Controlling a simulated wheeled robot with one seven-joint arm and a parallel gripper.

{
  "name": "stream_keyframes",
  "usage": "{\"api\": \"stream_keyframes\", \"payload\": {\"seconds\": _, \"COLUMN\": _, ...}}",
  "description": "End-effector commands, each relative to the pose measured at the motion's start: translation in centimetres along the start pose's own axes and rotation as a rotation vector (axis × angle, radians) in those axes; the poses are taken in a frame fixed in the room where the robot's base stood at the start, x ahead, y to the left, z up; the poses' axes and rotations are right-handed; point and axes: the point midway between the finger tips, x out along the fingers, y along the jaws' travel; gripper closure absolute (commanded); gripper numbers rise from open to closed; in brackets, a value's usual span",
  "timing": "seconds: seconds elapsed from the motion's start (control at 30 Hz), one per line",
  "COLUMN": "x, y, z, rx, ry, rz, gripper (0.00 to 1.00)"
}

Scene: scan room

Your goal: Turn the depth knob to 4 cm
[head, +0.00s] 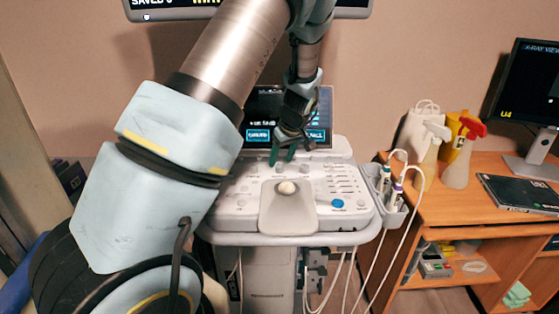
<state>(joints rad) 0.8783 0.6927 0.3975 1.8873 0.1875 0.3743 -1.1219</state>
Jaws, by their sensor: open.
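The ultrasound console (345,218) stands ahead, with a white control panel of small knobs and buttons, a trackball (287,188) in the middle and a blue button (337,203) at right. My gripper (283,156) points down over the back of the panel, just below the screen. Its two dark green fingers are apart, with nothing seen between them. Small pale knobs sit near the fingertips, one of them just right of them (305,169). I cannot tell which is the depth knob or read its setting. I cannot tell whether the fingers touch anything.
The touch screen (258,134) is partly hidden by my arm. Probes (394,192) with hanging cables sit in a holder at the console's right. A wooden desk (452,208) beside it holds spray bottles (457,165), a dark flat case (520,193) and a monitor (528,85).

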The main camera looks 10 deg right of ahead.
Motion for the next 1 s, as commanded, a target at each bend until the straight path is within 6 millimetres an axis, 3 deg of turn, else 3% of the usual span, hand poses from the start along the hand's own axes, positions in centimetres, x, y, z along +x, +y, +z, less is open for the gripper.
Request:
{"api": "stream_keyframes", "payload": {"seconds": 0.23, "x": 2.5, "y": -0.1, "z": 0.0, "rx": 0.000, "ry": -0.001, "rz": -0.002, "gripper": 0.38}}
{"api": "stream_keyframes", "payload": {"seconds": 0.57, "x": 2.8, "y": 0.0, "z": 0.0, "rx": 0.000, "ry": 0.000, "rz": 0.001, "gripper": 0.38}}
{"api": "stream_keyframes", "payload": {"seconds": 1.0, "x": 2.8, "y": 0.0, "z": 0.0, "rx": 0.000, "ry": 0.000, "rz": 0.000, "gripper": 0.88}}
